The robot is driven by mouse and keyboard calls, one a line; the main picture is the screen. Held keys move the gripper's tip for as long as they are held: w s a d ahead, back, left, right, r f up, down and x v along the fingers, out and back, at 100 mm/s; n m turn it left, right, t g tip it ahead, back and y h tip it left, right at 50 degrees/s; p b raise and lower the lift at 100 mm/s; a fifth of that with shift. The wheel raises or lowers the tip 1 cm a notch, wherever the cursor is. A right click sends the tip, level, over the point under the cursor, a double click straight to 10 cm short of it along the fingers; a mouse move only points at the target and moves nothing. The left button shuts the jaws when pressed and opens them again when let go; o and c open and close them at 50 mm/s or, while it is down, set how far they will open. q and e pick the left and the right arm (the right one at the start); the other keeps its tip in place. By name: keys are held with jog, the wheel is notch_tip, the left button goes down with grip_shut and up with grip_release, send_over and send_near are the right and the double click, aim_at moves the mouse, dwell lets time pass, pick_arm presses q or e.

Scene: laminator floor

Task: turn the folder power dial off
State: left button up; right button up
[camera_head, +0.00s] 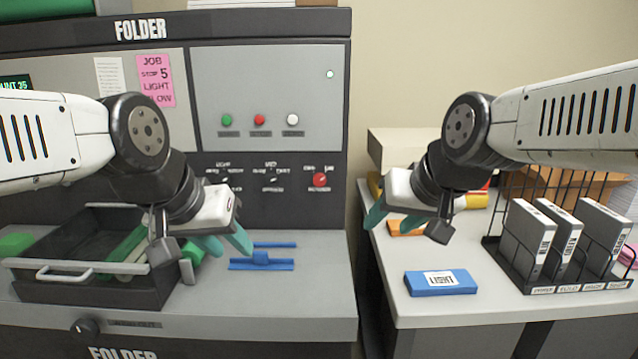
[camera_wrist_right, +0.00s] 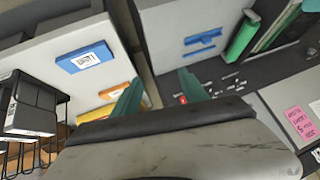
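A red dial (camera_head: 320,180) sits at the lower right of the folder's dark control strip, with small white lettering above and below it. The lettering is too small to read, and I cannot tell which way the dial points. In the right wrist view the red dial (camera_wrist_right: 183,100) shows beside one fingertip. My right gripper (camera_head: 392,220) is open and empty, right of the dial and lower in the picture; its teal fingers are spread in the wrist view (camera_wrist_right: 160,90). My left gripper (camera_head: 226,246) is open and empty in front of the folder, left of the dial.
A black tray (camera_head: 60,290) with green pieces and a blue holder (camera_head: 262,258) stand on the folder's shelf. A black knob (camera_head: 85,327) is on its front edge. The right table holds a blue LIGHT box (camera_head: 440,284) and a rack of binders (camera_head: 530,240).

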jog(key=shift+o, duration=0.2)
jog(key=w+a+m+t, duration=0.1)
jog(key=w+a, duration=0.3)
jog(key=w, duration=0.7)
jog(key=w+a+m+t+y, duration=0.1)
jog(key=w+a+t, duration=0.3)
jog(key=w, duration=0.7)
jog(key=shift+w+a+f+m, duration=0.25)
jog(key=shift+a+m, duration=0.25)
jog(key=shift+a, duration=0.05)
jog(key=m+t+h, duration=0.1)
jog(key=m+t, duration=0.2)
send_near(320, 181)
notch_tip(320, 181, up, 4)
jog(key=s+a, duration=0.2)
jog(key=w+f+m+t+h, duration=0.1)
jog(key=w+f, duration=0.1)
jog(key=w, duration=0.1)
jog(key=w+f+m+h, duration=0.1)
jog(key=w+f, duration=0.1)
jog(key=w, duration=0.2)
jog(key=w+f+m+t+h, duration=0.1)
jog(key=w+f, duration=0.1)
jog(key=w, duration=0.1)
jog(key=shift+w+d+m+t+h, duration=0.15)
jog(key=shift+w+m+t+h, duration=0.15)
jog(key=shift+w+m, duration=0.1)
grip_shut()
